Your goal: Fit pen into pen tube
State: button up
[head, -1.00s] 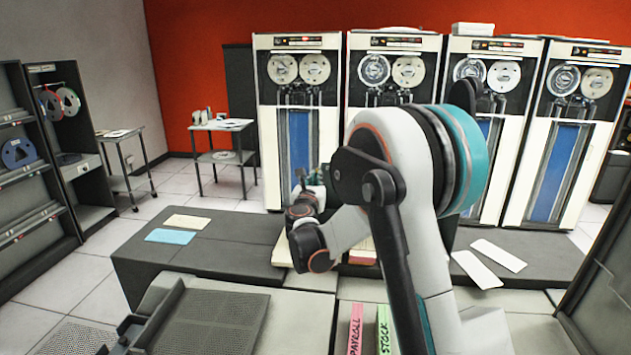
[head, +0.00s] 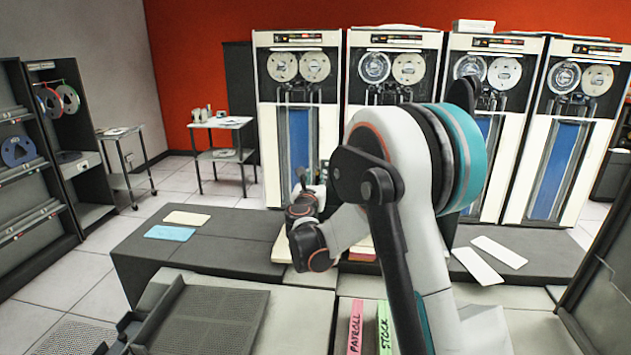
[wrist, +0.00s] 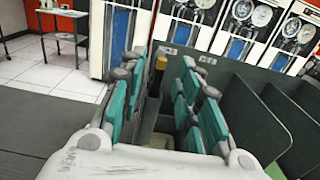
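In the wrist view my gripper (wrist: 160,72) has its teal finger pads apart, one set on each side. A slim dark upright thing with a yellow-gold top (wrist: 160,63), which looks like the pen, stands between them. I see no clear contact between it and the pads. Its lower end is hidden low between the fingers, so I cannot tell whether it is in a tube. In the head view my gripper (head: 308,188) is small, above the far dark counter, partly behind my arm. I cannot make out the pen or the pen tube there.
A dark divided organizer (wrist: 245,108) with open compartments lies right of my gripper. Cards (head: 170,233) lie on the counter's left, and white cards (head: 472,266) on its right. Payroll (head: 355,328) and Stock (head: 384,330) boxes stand in front. Tape cabinets (head: 390,75) stand behind.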

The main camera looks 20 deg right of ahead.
jog(key=shift+s, duration=0.1)
jog(key=v, duration=1.1)
jog(key=shift+s+a, duration=0.2)
jog(key=shift+s, duration=0.15)
jog(key=s+d+f+m+g+y+b, duration=0.1)
jog(key=s+m+g+b, duration=0.15)
jog(key=s+m, duration=0.6)
jog(key=s+d+f+m+g+y+b, duration=0.1)
jog(key=s+d+m+g, duration=0.15)
jog(key=s+m, duration=0.6)
jog(key=s+a+f+m+g+y+b, duration=0.1)
jog(key=s+a+f+m+y, duration=0.1)
jog(key=s, duration=0.5)
jog(key=s+a+f+m+g+y, duration=0.1)
jog(key=s+a+f+m+y, duration=0.1)
jog(key=s+m, duration=0.4)
jog(key=s+a+f+m+g+y+b, duration=0.1)
jog(key=s+a+f+m, duration=0.3)
jog(key=s, duration=0.4)
jog(key=shift+a+f+m+g+y+b, duration=0.15)
jog(key=shift+a+m+g+y+b, duration=0.2)
jog(key=shift+a+m+y, duration=0.45)
